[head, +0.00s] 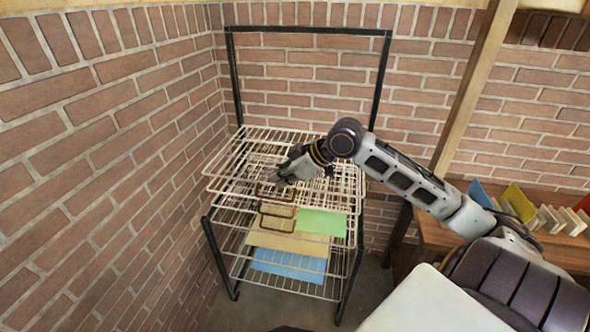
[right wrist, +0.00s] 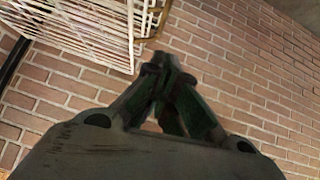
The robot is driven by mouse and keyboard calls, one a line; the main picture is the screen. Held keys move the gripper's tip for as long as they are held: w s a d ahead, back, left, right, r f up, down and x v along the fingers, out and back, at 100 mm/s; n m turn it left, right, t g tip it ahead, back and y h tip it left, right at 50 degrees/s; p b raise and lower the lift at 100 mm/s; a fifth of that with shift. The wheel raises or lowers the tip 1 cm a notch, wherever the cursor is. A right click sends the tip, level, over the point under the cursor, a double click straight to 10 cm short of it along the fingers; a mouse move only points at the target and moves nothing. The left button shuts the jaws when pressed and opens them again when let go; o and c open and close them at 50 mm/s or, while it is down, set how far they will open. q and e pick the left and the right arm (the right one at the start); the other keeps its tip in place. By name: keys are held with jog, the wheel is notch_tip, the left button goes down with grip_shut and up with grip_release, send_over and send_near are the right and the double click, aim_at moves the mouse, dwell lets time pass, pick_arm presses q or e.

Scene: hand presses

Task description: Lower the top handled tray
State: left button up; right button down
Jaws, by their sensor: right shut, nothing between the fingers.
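A black-framed rack holds a stack of white wire trays, and the top tray (head: 225,172) lies roughly level. Brown handles (head: 277,223) show one above another at the trays' front edges. My right gripper (head: 277,184) is shut and empty, just over the front part of the top tray, close to the uppermost handle. In the right wrist view, its fingertips (right wrist: 160,62) meet beside the corner of a wire tray (right wrist: 85,28) and near a brown handle bar (right wrist: 158,20). I cannot tell whether they touch. My left gripper is not in view.
Green (head: 322,222), yellow (head: 290,241) and blue (head: 290,264) sheets lie on lower trays. The rack's tall black frame (head: 378,80) rises behind. Brick walls (head: 90,150) close the left and back. A wooden shelf (head: 440,236) with colored items stands at the right.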

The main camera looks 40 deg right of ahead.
jog(key=v, duration=0.6)
jog(key=shift+a, duration=0.15)
jog(key=shift+s, duration=0.1)
dwell(0.7)
